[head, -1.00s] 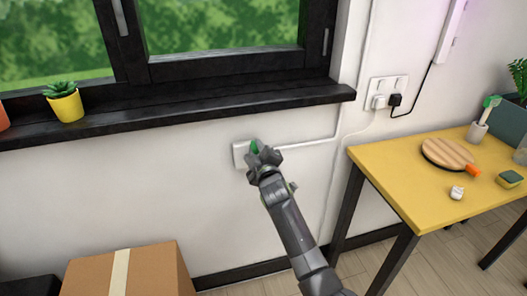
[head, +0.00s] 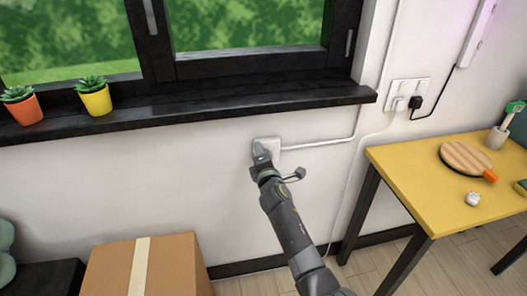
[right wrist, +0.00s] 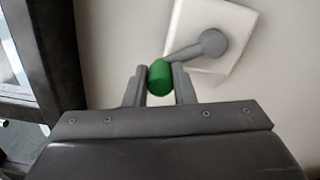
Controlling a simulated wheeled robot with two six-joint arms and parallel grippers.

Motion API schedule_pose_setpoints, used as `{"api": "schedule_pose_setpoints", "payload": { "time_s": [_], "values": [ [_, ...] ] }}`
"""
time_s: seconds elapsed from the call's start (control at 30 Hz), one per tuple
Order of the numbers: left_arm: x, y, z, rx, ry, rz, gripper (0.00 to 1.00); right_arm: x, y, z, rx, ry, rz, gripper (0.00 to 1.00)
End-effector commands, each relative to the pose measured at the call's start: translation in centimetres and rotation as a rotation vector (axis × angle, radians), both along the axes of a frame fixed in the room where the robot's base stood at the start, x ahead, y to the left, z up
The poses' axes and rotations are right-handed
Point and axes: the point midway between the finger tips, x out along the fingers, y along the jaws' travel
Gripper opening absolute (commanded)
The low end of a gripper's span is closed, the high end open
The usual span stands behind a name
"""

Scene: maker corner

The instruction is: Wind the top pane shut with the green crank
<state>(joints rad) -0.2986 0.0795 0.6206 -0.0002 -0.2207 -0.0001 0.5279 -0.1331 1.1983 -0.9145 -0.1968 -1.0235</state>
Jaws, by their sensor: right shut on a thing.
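The crank's green knob (right wrist: 159,78) sits between the two fingers of my right gripper (right wrist: 160,85), which is shut on it. A grey crank arm (right wrist: 185,52) runs from the knob to a round hub on a white wall box (right wrist: 232,22). In the head view the wall box (head: 268,142) is under the window sill, and my right gripper (head: 262,158) is at its lower left, hiding the knob. The window (head: 250,25) shows only its lower part; the top pane cannot be made out. My left gripper is out of view.
The black sill (head: 190,116) juts out above, with an orange pot (head: 25,111) and a yellow pot (head: 97,102). A cardboard box (head: 170,262) stands below left. A yellow table (head: 415,185) is at the right. A white conduit (head: 320,143) runs from the wall box.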

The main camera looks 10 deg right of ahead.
Motion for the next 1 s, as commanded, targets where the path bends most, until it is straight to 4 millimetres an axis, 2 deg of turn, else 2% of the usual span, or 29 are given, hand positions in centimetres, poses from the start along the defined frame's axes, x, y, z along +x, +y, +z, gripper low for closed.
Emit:
{"api": "schedule_pose_setpoints", "payload": {
  "time_s": [0.3,0.77,0.8,0.93,1.0],
  "values": [
    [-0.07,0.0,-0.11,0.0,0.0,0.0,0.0,0.02,0.67,-0.11,-0.083,-0.008,0.004,0.0],
    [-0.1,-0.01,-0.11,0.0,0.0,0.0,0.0,0.0,0.72,-0.2,-0.09,-0.008,0.005,0.0],
    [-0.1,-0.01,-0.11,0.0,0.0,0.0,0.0,0.0,0.72,-0.21,-0.09,-0.008,0.005,0.28],
    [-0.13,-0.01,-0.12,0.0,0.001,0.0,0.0,-0.01,0.64,-0.26,-0.091,-0.006,0.003,0.45],
    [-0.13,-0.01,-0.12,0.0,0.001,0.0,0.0,-0.02,0.6,-0.29,-0.091,-0.005,0.003,0.45]
  ]
}}
